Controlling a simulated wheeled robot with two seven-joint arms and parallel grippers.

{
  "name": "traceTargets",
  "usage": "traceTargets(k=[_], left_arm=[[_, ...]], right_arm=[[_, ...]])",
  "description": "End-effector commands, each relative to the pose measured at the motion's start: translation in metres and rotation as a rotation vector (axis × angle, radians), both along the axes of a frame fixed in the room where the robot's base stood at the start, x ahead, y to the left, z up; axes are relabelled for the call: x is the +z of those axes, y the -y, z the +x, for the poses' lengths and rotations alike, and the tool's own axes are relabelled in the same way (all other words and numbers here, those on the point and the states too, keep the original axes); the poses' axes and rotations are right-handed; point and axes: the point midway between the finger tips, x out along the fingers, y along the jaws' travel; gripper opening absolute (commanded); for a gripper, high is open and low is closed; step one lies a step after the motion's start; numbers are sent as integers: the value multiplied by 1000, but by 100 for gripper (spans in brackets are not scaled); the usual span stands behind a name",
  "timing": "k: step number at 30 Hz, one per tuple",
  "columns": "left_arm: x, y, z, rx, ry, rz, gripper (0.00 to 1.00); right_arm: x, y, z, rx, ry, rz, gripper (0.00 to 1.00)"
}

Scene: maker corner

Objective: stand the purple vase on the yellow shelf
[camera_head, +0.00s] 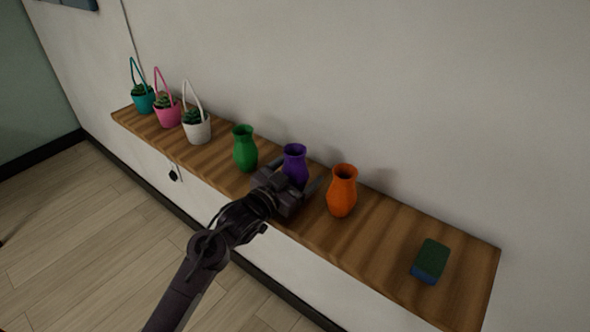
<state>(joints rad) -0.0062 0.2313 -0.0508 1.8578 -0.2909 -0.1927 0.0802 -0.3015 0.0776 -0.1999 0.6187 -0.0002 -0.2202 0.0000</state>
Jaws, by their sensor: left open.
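The purple vase (294,158) stands upright on a long wooden wall shelf, between a green vase (245,149) and an orange vase (342,190). My left gripper (297,183) is open at the purple vase, with its fingers reaching toward the vase's lower part. The gripper hides the vase's base, and I cannot tell whether the fingers touch it. No yellow shelf shows in this view. My right gripper is not in view.
The wooden shelf (391,243) also holds teal (145,103), pink (168,117) and white (197,131) handled pots with plants at the left. A green and blue block (430,261) lies at the right. The wall is close behind.

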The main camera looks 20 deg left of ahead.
Motion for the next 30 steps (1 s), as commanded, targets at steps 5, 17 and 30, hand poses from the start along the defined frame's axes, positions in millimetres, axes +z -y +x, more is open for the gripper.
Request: traceTargets(k=[5,17,30], left_arm=[[0,0,0,0,1,0,71],[0,0,-1,0,1,0,30],[16,-3,-8,-1,7,1,30]], right_arm=[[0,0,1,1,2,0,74],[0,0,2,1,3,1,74],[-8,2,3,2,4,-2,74]])
